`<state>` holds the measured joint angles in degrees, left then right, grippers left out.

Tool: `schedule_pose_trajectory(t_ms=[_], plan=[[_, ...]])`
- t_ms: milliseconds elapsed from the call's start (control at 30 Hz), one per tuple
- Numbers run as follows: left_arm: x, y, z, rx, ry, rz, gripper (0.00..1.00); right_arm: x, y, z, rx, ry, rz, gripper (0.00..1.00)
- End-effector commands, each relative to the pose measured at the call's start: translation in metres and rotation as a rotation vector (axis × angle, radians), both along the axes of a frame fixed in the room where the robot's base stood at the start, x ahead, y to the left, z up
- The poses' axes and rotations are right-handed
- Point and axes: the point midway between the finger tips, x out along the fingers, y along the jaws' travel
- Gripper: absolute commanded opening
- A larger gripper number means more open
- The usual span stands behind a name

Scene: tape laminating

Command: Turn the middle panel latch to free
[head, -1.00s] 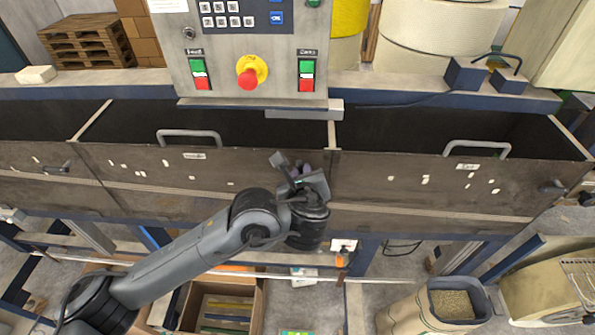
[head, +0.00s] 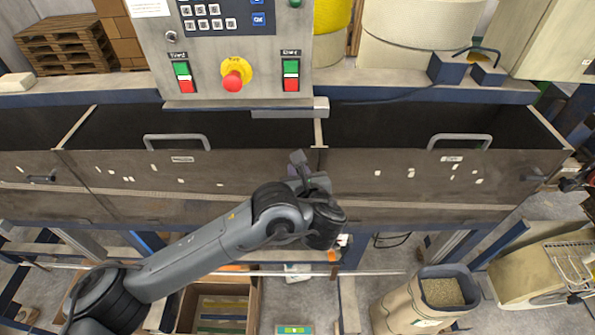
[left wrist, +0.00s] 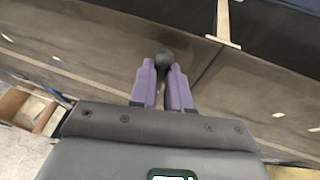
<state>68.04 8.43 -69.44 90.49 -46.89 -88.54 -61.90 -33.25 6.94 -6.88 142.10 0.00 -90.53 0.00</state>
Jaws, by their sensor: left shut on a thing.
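The middle panel (head: 200,172) is a worn brown metal front with a grey handle along its top edge. Its latch shows in the left wrist view as a round black knob (left wrist: 164,58) near the panel's right end. My left gripper (head: 299,168) is at that end. In the left wrist view its purple fingers (left wrist: 162,74) are shut on the knob, one on each side. The rest of the latch is hidden behind the fingers, and my wrist mostly covers it in the head view. My right gripper is not in view.
The left panel latch (head: 40,178) and right panel latch (head: 533,177) are dark levers. The right panel (head: 420,185) adjoins the middle one at a pale divider (head: 319,133). A control box (head: 222,65) with a red button stands above. Open bins lie behind the panels.

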Motion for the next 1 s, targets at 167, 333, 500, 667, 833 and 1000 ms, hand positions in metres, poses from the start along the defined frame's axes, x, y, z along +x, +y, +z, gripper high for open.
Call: schedule_pose_trajectory(t_ms=[167, 333, 500, 667, 833, 1000], plan=[[0.0, 0.0, -0.002, 0.003, 0.002, -0.001, 0.24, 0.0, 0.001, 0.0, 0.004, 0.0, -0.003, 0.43], [0.0, 0.0, -0.001, 0.002, 0.001, -0.001, 0.42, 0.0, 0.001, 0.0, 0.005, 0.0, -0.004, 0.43], [0.0, 0.0, -0.001, 0.0, 0.001, -0.001, 0.42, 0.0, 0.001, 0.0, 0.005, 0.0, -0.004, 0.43], [-0.004, -0.002, 0.001, -0.002, 0.002, -0.004, 0.42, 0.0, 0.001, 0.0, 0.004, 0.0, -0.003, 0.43], [-0.022, -0.004, 0.006, -0.003, 0.005, -0.005, 0.42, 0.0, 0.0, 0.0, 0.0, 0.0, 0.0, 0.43], [-0.049, -0.008, 0.018, -0.006, 0.004, -0.005, 0.42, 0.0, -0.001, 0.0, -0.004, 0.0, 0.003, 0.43]])
